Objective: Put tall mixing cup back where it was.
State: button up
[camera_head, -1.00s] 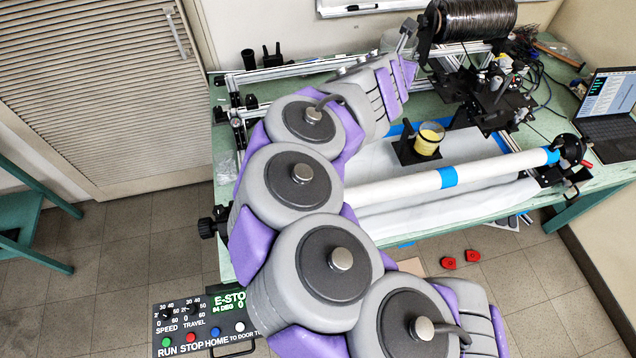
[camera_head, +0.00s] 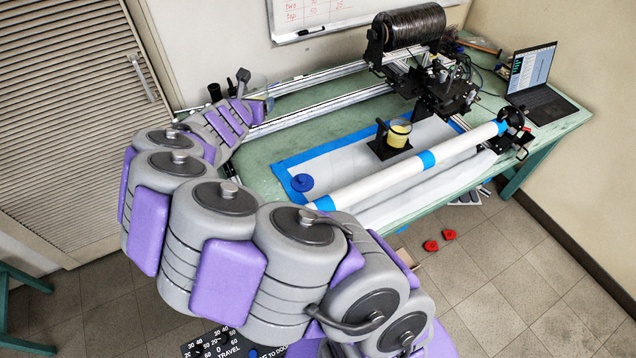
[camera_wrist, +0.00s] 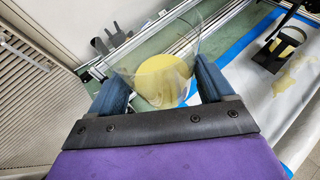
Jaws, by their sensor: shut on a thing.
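My gripper (camera_wrist: 155,72) is shut on the tall mixing cup (camera_wrist: 165,78), a clear cup with yellow liquid in it. The two blue-grey fingers press on its sides. The cup looks tilted in the wrist view, and its lower part is hidden behind the gripper. In the head view my gripper is over the far left end of the green table (camera_head: 262,160), and the cup there is mostly hidden. I cannot tell whether the cup touches the table.
Black cup-like holders (camera_head: 215,92) stand near my gripper at the table's back left. A yellow-filled container (camera_head: 398,137) sits in a black stand. A white tube (camera_head: 380,178) lies across the front. The black spool (camera_head: 412,27) is at the back.

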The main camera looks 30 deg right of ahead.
jog(key=d+f+m+g+h+p, duration=0.2)
jog(key=d+f+m+g+h, duration=0.3)
jog(key=d, duration=0.4)
jog(key=s+d+f+m+g, duration=0.2)
jog(key=s+d+f, duration=0.1)
jog(key=f, duration=0.5)
jog(key=s+d+f+m+g+b, duration=0.1)
jog(key=s+d+f+m, duration=0.1)
jog(key=f, duration=0.6)
jog(key=s+d+f+m+g+b, duration=0.1)
jog(key=s+d+f+m+g, duration=0.1)
jog(key=d+f, duration=0.4)
jog(key=shift+s+d+f+g, duration=0.15)
jog(key=shift+s+f, duration=0.3)
jog(key=shift+f, duration=0.25)
jog(key=shift+s+a+f+g, duration=0.1)
jog(key=shift+s+f+g, duration=0.05)
jog(key=shift+s+f, duration=0.4)
jog(key=shift+w+d+f+b, duration=0.1)
jog(key=shift+d+f+b, duration=0.25)
jog(key=shift+f, duration=0.45)
notch_tip(320, 180, down, 2)
jog(key=shift+f, duration=0.15)
jog(key=shift+a+f, duration=0.2)
jog(key=shift+f, duration=0.15)
jog(key=shift+a+r, duration=0.1)
jog(key=shift+a, duration=0.15)
